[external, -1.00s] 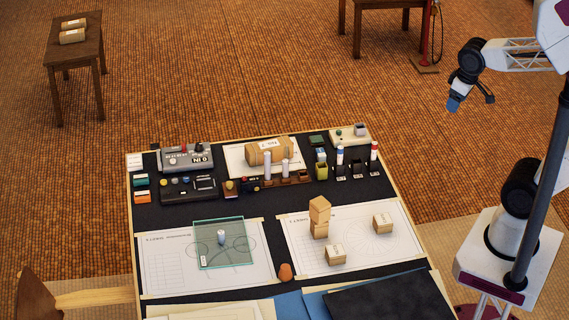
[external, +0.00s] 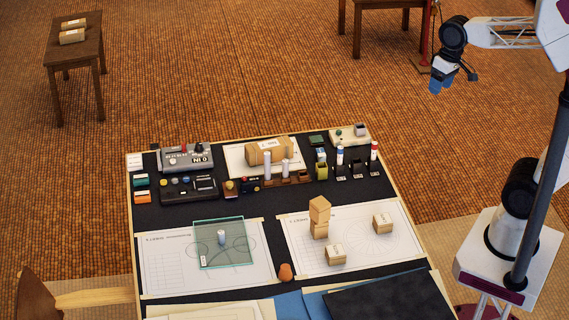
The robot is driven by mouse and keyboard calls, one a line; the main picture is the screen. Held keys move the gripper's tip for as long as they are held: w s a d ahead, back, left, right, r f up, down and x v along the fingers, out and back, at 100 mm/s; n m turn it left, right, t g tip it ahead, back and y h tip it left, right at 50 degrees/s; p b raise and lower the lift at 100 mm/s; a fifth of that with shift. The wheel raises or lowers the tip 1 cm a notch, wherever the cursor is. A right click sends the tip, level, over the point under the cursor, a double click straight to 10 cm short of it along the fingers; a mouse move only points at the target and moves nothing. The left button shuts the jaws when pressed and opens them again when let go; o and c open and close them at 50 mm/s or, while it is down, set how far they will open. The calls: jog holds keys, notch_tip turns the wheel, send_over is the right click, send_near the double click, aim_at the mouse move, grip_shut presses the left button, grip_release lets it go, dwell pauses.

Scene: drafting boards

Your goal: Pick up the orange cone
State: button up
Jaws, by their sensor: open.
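The orange cone (external: 286,272) is small and stands on the dark strip between the two white drawing sheets, near the front of the board. My gripper (external: 452,82) is open and empty. It is high at the upper right of the picture, beyond the board's right edge and well apart from the cone. Blue parts show at its end. Nothing hides the cone.
A stack of wooden blocks (external: 319,217) and two loose blocks stand on the right sheet (external: 365,255). A glass plate (external: 235,256) with a small white cylinder lies on the left sheet. Devices and holders line the back. Dark and blue folders (external: 390,300) lie in front.

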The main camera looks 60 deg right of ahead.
jog(key=w+a+f+m+g+y, duration=0.1)
jog(key=w+a+m+g+y, duration=0.2)
jog(key=w+a, duration=0.9)
jog(key=w+a+m+g+y, duration=0.3)
jog(key=w+a, duration=0.1)
jog(key=a, duration=1.6)
jog(key=w+a+f+m+g+y, duration=0.1)
jog(key=w+a+m+g+y, duration=0.25)
jog(key=w+a, duration=0.85)
send_near(286, 274)
jog(key=shift+n+x, duration=0.25)
jog(key=shift+x, duration=0.85)
jog(key=shift+w, duration=0.15)
jog(key=shift+a, duration=0.1)
jog(key=shift+x, duration=1.3)
jog(key=shift+x, duration=2.55)
